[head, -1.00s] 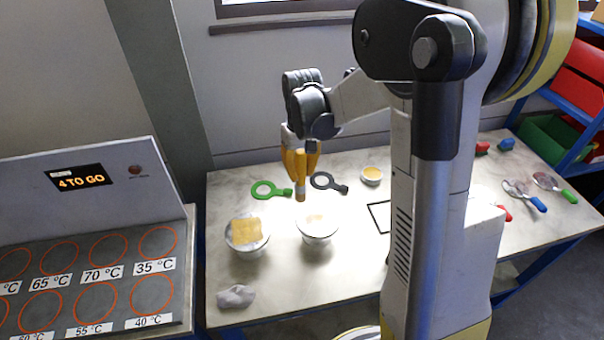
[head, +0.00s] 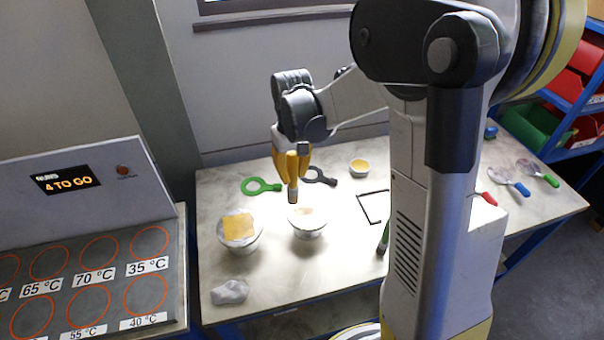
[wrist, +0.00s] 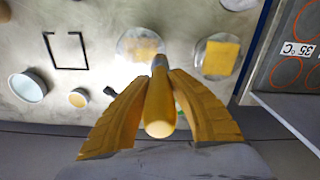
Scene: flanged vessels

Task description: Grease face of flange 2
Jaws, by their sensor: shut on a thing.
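Two pale flanged vessels stand on the bench. The left vessel (head: 239,240) has a yellow-orange square patch (head: 238,226) on its face. The right vessel (head: 309,231) shows a smaller, paler yellow patch. Which one is flange 2 I cannot tell. My gripper (head: 292,168) is shut on a brush-like tool (wrist: 160,105) with a yellow handle and grey collar. The tool points down, its end at the right vessel's back-left rim in the head view; contact cannot be told. In the wrist view the tool's far end overlaps the near edge of this vessel (wrist: 138,48), hiding its tip.
A green ring tool (head: 262,186) and a dark ring tool (head: 320,177) lie behind the vessels. A bowl of orange stuff (head: 359,168) and a black square outline (head: 372,207) are to the right. A grey cloth (head: 230,291) lies in front. A heater panel (head: 90,245) stands left.

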